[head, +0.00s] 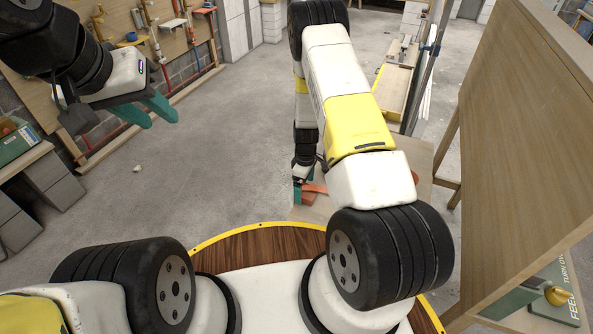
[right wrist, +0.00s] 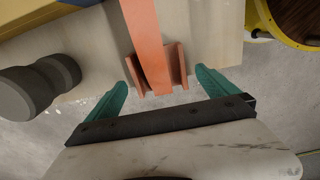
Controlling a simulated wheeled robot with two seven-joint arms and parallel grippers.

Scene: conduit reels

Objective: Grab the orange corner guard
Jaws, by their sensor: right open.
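The orange corner guard (right wrist: 150,45) lies on a pale board-like surface (right wrist: 215,40) in the right wrist view, a long strip with a wider channel-shaped end towards me. In the head view a small part of the guard (head: 314,190) shows beside my right gripper, the rest hidden by my arm. My right gripper (right wrist: 160,92) is open, its teal fingers apart on either side of the guard's near end. I see no contact; the depth gap is unclear. My left gripper (head: 162,117) hangs open and empty at the upper left of the head view, far from the guard.
A dark rounded object (right wrist: 38,88) lies left of the guard in the right wrist view. A large wooden panel (head: 530,110) stands close on the right. A tool board (head: 150,30) and grey blocks (head: 55,180) are at the left.

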